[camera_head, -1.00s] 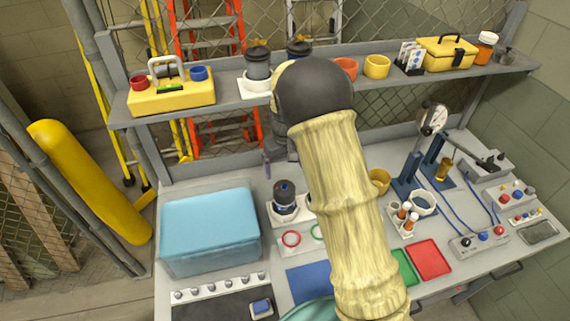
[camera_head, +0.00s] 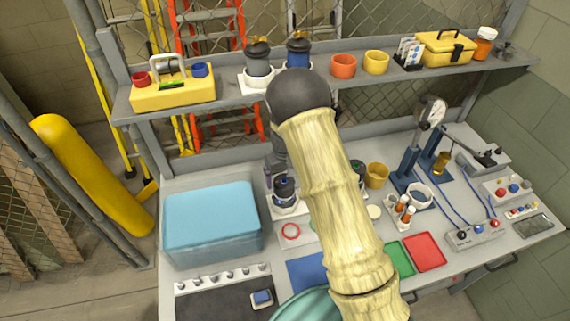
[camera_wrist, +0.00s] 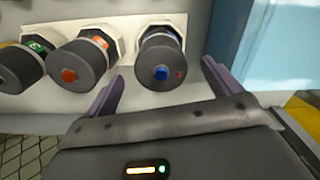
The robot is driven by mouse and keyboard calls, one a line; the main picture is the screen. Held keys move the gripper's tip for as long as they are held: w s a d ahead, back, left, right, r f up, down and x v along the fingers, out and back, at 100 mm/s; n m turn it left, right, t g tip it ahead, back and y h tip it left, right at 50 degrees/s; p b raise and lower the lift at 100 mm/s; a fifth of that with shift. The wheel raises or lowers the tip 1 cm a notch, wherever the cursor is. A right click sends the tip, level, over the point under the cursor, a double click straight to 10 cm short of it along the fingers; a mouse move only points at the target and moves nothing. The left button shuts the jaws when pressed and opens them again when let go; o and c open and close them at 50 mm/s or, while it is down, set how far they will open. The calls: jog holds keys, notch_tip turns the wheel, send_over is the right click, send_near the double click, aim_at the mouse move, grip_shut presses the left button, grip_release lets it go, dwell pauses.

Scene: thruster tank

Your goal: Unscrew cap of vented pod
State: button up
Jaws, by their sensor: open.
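In the wrist view, a dark pod with a blue-centred cap (camera_wrist: 161,68) and a small red dot lies between the fingers of my open gripper (camera_wrist: 161,71); I see no contact. Beside it to the left are a pod with an orange-centred cap (camera_wrist: 78,68) and a green-marked pod (camera_wrist: 18,62). They sit in white holders. In the head view, one dark pod (camera_head: 285,189) stands upright in a white holder (camera_head: 287,208), with my gripper (camera_head: 275,172) just above it. My arm largely hides the others. I cannot tell which is the vented pod.
A translucent blue bin (camera_head: 211,222) stands left of the pods. The shelf (camera_head: 225,97) above holds two dark pods (camera_head: 257,60), cups and yellow boxes. A gauge stand (camera_head: 411,158) and vial rack (camera_head: 402,215) are to the right.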

aim_at(285, 181)
jog(key=shift+f+p, duration=0.5)
jog(key=shift+f, duration=1.7)
jog(key=shift+c, duration=0.4)
jog(key=c, duration=1)
jog(key=shift+o, duration=0.9)
jog(key=shift+c, duration=0.6)
